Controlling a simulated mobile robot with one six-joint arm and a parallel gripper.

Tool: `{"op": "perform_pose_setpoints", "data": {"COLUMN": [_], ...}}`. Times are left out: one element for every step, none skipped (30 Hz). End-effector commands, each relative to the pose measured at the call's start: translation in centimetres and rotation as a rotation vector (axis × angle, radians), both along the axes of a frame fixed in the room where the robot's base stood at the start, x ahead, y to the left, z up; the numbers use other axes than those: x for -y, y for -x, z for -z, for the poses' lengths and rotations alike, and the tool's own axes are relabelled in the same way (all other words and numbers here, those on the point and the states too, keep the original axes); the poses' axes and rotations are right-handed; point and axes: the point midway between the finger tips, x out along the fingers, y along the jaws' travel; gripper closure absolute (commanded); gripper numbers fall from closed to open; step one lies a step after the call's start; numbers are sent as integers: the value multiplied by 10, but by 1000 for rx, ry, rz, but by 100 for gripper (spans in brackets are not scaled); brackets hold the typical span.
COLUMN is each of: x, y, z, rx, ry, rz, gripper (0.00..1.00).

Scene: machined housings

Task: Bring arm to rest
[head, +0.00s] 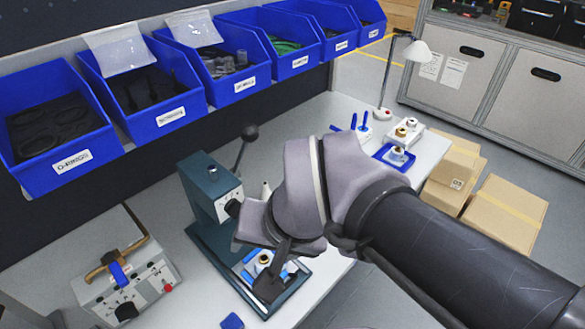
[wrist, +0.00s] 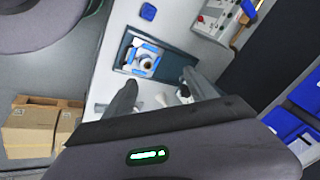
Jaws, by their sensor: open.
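My arm reaches in from the right in the head view and bends down over the press base. My gripper (head: 271,283) hangs above the front of the press and hides part of what lies there. In the wrist view my gripper (wrist: 162,80) has its two dark fingers spread apart, with nothing held between them. Beyond the fingertips, a blue-and-white fixture (wrist: 142,57) holds a housing with a brass-coloured ring (wrist: 146,64). The same ring (head: 264,259) shows beside my gripper in the head view.
The teal press (head: 205,185) with its black-knobbed lever (head: 249,133) stands close to my arm. Blue bins (head: 60,120) line the back above the bench. A lamp (head: 418,51) and a blue tray (head: 393,157) are at the far right end. Cardboard boxes (head: 505,212) stand on the floor.

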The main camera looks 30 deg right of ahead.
Motion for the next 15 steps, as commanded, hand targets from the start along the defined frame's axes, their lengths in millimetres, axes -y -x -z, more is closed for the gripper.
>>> {"op": "perform_pose_setpoints", "data": {"x": [-3,-4,-6,-7,-7,-7,-8,-8,-7,-7,-7,-7,-7,-7,-7], "y": [11,16,21,23,25,26,26,26,25,25,25,25,25,25,25], "z": [-5,-7,-8,-9,-9,-9,-9,-9,-9,-9,-9,-8,-5,2,13], "rx": [54,80,105,118,125,129,130,129,128,128,128,128,128,128,128], "ry": [16,25,36,42,45,48,48,47,48,48,48,47,47,47,47], "rz": [-58,-90,-124,-141,-151,-158,-161,-161,-160,-160,-160,-159,-159,-159,-159], "gripper": [34,34,34,34,34,34,34,34,34,34,34,34,34,34,34]}}
